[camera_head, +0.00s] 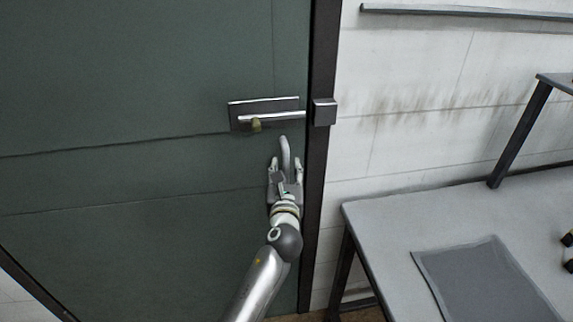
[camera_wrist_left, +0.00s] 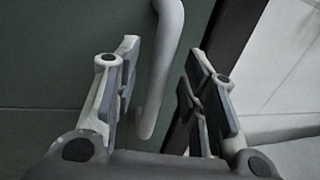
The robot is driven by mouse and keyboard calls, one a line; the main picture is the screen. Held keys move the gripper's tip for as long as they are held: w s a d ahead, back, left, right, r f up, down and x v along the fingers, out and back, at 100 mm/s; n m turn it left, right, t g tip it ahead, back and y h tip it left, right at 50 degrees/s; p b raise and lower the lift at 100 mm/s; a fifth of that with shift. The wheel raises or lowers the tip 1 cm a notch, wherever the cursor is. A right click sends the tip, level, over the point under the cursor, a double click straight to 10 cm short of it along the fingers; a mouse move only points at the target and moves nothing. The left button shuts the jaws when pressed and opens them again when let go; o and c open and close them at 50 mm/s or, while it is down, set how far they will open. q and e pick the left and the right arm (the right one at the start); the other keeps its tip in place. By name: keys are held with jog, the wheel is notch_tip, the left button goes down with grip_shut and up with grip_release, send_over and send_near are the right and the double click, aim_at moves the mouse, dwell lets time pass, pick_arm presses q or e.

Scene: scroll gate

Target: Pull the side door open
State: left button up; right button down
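The dark green side door (camera_head: 120,90) fills the left of the head view and looks closed against its dark frame (camera_head: 322,60). My left gripper (camera_head: 285,167) is open at this pull handle. In the left wrist view, the pull handle (camera_wrist_left: 162,60) stands between the two spread fingers of the left gripper (camera_wrist_left: 160,75), with gaps on both sides. My right gripper is not in view.
A dark latch box (camera_head: 323,111) is on the frame beside the lever. A grey table (camera_head: 390,225) with a dark mat (camera_head: 480,280) stands right of the door. A small dark object at the right edge is cut off. The white wall (camera_head: 400,90) is behind.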

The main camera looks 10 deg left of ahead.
pick_arm(q)
jog(key=shift+w+a, duration=0.25)
jog(key=shift+w, duration=1)
grip_shut()
